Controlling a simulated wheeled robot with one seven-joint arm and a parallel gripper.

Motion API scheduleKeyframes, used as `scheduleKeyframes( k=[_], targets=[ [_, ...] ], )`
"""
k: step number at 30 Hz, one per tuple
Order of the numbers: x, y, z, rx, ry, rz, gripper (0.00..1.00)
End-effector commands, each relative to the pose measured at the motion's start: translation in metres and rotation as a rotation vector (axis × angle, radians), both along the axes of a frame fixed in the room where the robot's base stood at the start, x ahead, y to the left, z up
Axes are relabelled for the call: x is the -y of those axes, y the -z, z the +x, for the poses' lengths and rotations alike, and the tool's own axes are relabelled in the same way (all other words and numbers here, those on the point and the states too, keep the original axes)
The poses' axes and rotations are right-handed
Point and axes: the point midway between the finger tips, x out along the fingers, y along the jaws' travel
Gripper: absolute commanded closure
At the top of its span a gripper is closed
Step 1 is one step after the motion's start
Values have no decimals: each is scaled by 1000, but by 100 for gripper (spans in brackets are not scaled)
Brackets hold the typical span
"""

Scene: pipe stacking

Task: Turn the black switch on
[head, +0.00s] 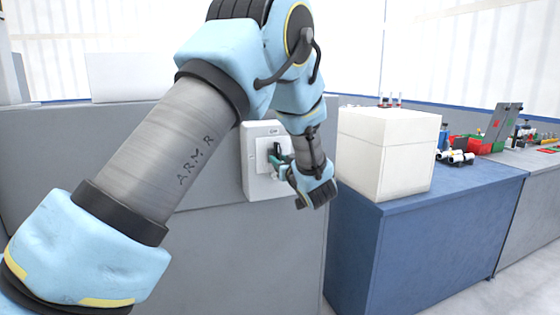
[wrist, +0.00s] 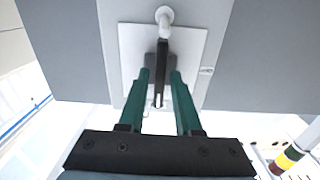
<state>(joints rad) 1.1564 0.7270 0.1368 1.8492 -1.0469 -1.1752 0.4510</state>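The black switch (wrist: 162,62) is a narrow dark lever on a pale square plate (wrist: 132,50) in the wrist view. The plate belongs to a white box (head: 254,181) on the grey panel in the head view. My gripper (wrist: 160,74) has its two green fingers on either side of the lever's lower part, with narrow gaps showing. In the head view my gripper (head: 281,158) reaches the front of the box from the right, and my arm and fingers partly hide the switch. The fingers' contact with the lever cannot be made out.
A white cube-shaped box (head: 385,160) stands on the blue cabinet (head: 420,235) just right of my wrist. Red and green bins (head: 480,146) and small parts lie further right. The grey panel (head: 270,240) below the switch box is bare.

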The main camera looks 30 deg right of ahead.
Motion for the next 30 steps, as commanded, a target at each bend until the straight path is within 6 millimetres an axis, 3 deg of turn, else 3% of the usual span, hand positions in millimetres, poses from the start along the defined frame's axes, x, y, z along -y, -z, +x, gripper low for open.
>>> scheduleKeyframes(
  k=[3,14,30],
  targets=[
    [0,-1,0,1,0,-1,53],
    [0,-1,-8,2,2,-3,53],
    [-12,0,-98,1,1,-2,53]
  ],
)
